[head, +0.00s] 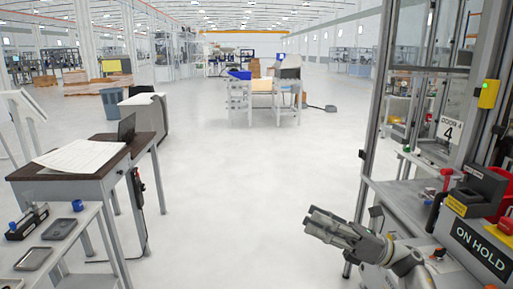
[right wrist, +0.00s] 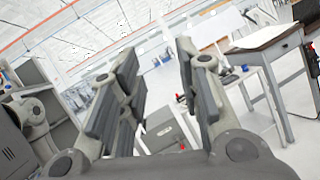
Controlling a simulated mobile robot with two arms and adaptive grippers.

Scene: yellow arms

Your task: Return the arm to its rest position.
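My right gripper (head: 322,226) is in the lower right of the head view, its fingers pointing left and slightly up over the open floor, beside the machine cell. In the right wrist view its two fingers (right wrist: 158,78) stand apart with an empty gap between them. It holds nothing. Part of my right arm (head: 405,262) shows behind it, close to the cell's front shelf. My left arm and gripper are not in the head view.
The machine cell (head: 378,120) with an "ON HOLD" sign (head: 482,253) stands at right. A dark-topped table (head: 95,172) with papers and a laptop is at left, beside a tray bench (head: 62,262). The white floor (head: 235,200) between them is clear. A workbench (head: 265,88) stands farther back.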

